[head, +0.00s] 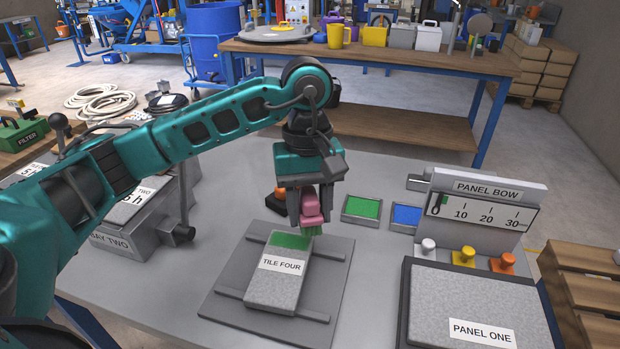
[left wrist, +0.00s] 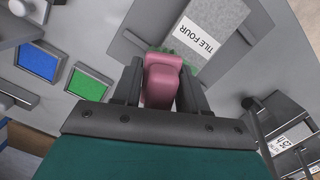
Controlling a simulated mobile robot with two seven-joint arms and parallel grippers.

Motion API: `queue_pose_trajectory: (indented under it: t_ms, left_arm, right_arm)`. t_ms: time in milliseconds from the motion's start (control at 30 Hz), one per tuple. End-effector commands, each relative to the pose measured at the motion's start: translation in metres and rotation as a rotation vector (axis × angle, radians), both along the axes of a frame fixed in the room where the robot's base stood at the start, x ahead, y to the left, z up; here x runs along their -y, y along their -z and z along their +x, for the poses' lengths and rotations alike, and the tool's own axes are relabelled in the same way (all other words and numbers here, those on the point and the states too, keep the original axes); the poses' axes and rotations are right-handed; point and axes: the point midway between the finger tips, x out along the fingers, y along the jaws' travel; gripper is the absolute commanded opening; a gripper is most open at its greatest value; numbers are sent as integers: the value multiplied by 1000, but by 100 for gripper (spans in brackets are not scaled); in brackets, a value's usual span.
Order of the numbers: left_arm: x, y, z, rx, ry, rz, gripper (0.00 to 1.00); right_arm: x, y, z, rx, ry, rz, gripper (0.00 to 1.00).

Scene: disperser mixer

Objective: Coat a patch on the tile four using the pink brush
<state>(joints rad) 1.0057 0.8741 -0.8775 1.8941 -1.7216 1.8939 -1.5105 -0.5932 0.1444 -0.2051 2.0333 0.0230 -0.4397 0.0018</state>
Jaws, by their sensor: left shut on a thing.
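My left gripper (head: 309,208) is shut on the pink brush (head: 311,203). The brush points down, its green-tinted bristles at the top end of tile four (head: 272,292); I cannot tell if they touch. Tile four is a grey speckled slab with a white label, lying on a dark grey plate (head: 228,306). A green patch (head: 289,240) covers its far end. In the left wrist view the pink brush (left wrist: 161,82) sits between the fingers, with tile four (left wrist: 213,25) beyond it. My right gripper is not in view.
A green pad (head: 362,207) and a blue pad (head: 406,215) lie right of the gripper. Panel bow (head: 488,187) stands at the right, with several knobs before it. Panel one (head: 470,300) lies at front right. Bay two (head: 125,243) is at left.

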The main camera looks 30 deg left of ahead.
Motion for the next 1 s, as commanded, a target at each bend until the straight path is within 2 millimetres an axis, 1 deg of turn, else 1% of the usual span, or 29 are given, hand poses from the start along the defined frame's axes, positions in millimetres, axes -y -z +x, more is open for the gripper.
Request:
queue_pose_trajectory:
  t_ms: [33, 200, 333, 633, 1000]
  left_arm:
    - [1, -8, 0, 1, -1, 0, 14]
    - [3, -24, -2, 2, -4, -1, 14]
    - [4, -33, -4, 2, -8, -1, 14]
    - [4, -35, -4, 1, -11, -1, 14]
    - [3, -35, -3, 1, -24, -1, 14]
  right_arm:
    - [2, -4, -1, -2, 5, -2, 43]
    - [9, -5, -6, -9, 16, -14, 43]
    - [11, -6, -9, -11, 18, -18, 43]
    - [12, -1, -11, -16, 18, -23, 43]
    - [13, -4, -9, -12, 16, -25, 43]
